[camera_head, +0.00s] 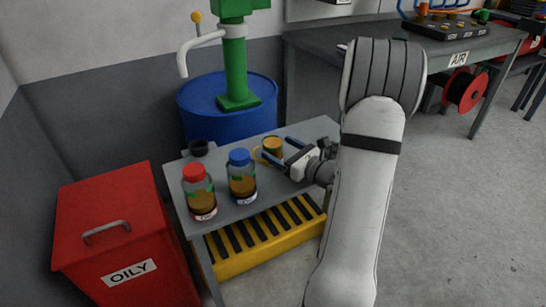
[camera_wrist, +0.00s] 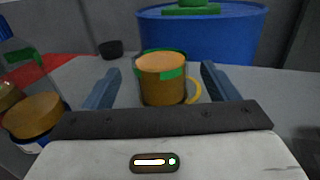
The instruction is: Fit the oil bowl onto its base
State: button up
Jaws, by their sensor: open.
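The oil bowl, as I take it, is a clear cup (camera_head: 272,146) of amber oil with a green band and a yellow loop at its side. It stands upright on the small grey table; it also shows in the wrist view (camera_wrist: 162,80). My gripper (camera_head: 276,148) is open, its two blue fingers pointing at the bowl. In the wrist view the bowl appears between the fingers (camera_wrist: 162,88), with gaps on both sides. A small black round piece (camera_head: 198,148), possibly the base, stands at the table's back left; it also shows in the wrist view (camera_wrist: 111,49).
A red-capped bottle (camera_head: 200,194) and a blue-capped bottle (camera_head: 242,178) stand on the grey table (camera_head: 262,207), left of my gripper. A blue drum (camera_head: 265,92) with a green pump stands behind. A red OILY bin (camera_head: 120,235) is at left.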

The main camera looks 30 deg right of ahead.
aim_at(266, 141)
jog(key=b+x, duration=0.1)
jog(key=x, duration=0.3)
jog(key=shift+w, duration=0.1)
jog(key=shift+c, duration=0.3)
jog(key=c, duration=1.3)
